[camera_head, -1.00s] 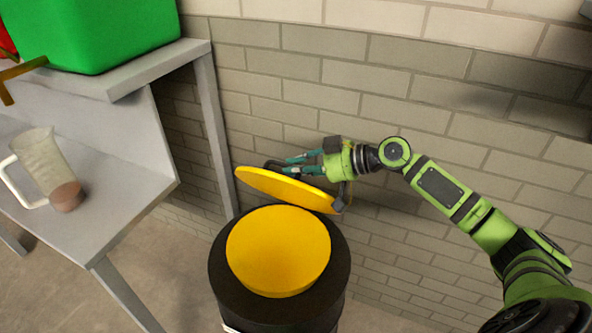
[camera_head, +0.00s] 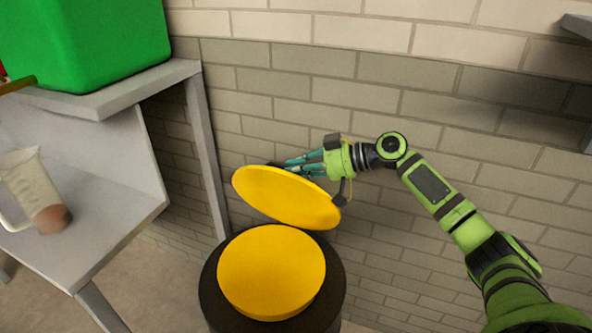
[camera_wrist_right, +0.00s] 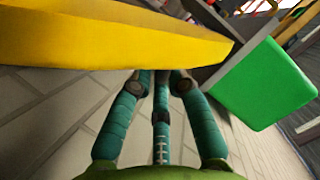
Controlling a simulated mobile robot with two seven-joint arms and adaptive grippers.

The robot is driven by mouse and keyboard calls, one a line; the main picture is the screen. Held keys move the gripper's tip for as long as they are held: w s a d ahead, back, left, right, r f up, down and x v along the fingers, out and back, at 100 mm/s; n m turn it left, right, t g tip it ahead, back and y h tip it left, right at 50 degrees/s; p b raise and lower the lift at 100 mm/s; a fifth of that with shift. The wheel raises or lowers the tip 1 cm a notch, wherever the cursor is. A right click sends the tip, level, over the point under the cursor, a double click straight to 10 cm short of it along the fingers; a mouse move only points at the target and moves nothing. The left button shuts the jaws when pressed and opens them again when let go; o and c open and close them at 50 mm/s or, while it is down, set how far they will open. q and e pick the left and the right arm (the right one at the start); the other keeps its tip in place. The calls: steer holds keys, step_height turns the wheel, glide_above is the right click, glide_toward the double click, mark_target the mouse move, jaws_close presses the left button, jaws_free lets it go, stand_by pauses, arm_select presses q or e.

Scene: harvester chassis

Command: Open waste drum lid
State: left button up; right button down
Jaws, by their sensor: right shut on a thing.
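The waste drum (camera_head: 213,290) is a black round drum whose top shows a flat yellow disc (camera_head: 270,272). The round yellow lid (camera_head: 285,197) is raised and tilted above the drum's far side, with a broad yellow face toward the head camera. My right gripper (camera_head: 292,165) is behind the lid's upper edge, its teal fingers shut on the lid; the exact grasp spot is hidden. In the right wrist view the lid (camera_wrist_right: 100,38) crosses the top, over the fingertips (camera_wrist_right: 158,78). My left gripper is not in view.
A grey bench (camera_head: 100,225) stands at the left, with a clear jug (camera_head: 30,185) on it. A green bin (camera_head: 90,40) sits on the raised shelf (camera_head: 150,85). A brick wall (camera_head: 430,80) is close behind the drum and my right arm.

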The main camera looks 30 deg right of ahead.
steer(key=shift+d+f, duration=0.1)
steer(key=shift+f, duration=0.1)
steer(key=shift+m+y, duration=0.3)
steer(key=shift+m, duration=0.1)
steer(key=shift+w+d+r+b, duration=0.1)
steer(key=shift+w+d+b, duration=0.35)
steer(key=shift+w+d, duration=0.4)
steer(key=shift+w+d+r+b, duration=0.1)
steer(key=shift+w+d+b, duration=0.4)
steer(key=shift+d, duration=0.5)
steer(key=shift+w, duration=0.1)
